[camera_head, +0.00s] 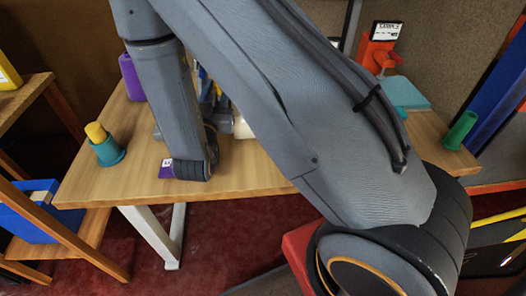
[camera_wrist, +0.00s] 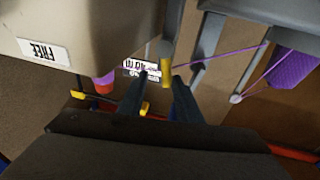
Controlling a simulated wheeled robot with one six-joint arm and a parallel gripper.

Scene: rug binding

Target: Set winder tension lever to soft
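In the wrist view a small yellow upright piece (camera_wrist: 167,61), possibly the tension lever, stands just beyond my gripper (camera_wrist: 161,82). The gripper's two dark fingers are apart with a gap between them, and I see nothing held. The yellow piece lines up with this gap; contact cannot be told. Behind it is a white label (camera_wrist: 141,69) with dark upside-down print, partly covered by the left finger and not clearly legible. My gripper's fingers are hidden there.
A beige housing (camera_wrist: 95,30) labelled FREE fills the wrist view's upper left. Purple thread (camera_wrist: 215,58) runs right to a purple spool (camera_wrist: 293,68).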

